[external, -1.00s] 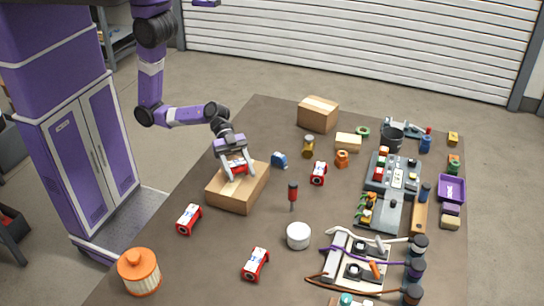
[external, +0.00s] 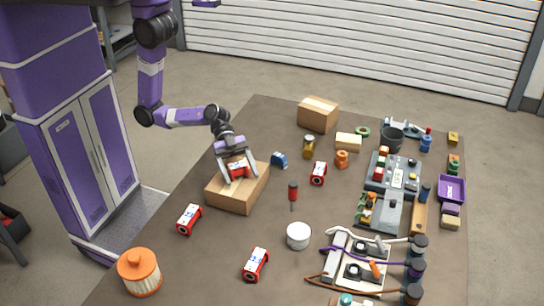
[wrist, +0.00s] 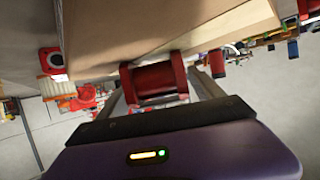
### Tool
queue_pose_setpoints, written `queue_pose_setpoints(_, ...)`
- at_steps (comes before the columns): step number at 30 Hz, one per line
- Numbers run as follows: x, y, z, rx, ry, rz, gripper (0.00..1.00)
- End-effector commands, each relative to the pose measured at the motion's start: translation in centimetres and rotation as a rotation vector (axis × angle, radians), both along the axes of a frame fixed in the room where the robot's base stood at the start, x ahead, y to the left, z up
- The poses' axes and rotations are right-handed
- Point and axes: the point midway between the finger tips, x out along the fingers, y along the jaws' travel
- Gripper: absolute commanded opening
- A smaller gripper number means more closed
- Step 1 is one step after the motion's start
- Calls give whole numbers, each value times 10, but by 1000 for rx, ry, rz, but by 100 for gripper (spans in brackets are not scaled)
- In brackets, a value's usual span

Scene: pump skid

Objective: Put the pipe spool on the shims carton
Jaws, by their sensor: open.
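The pipe spool, a short red cylinder with end flanges (external: 238,170), is at the top of a brown carton (external: 232,197), which I take for the shims carton; its label cannot be read. My gripper (external: 239,174) is over the carton, with its fingers open on either side of the spool. In the wrist view the spool (wrist: 155,80) lies between the spread fingers, with a gap at each side, close against the carton face (wrist: 170,25). Whether it fully rests there is hard to tell.
A blue item (external: 280,160) is close to the carton's right. Another carton (external: 318,114) stands at the back. An orange-lidded jar (external: 140,272) is at the front left.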

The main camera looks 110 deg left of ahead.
Motion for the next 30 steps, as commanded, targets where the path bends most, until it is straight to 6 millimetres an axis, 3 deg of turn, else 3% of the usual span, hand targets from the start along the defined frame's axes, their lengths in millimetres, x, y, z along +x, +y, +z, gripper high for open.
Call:
queue_pose_setpoints(18,-69,69,41,0,0,1,76)
queue_pose_setpoints(30,-79,78,48,0,0,-1,76)
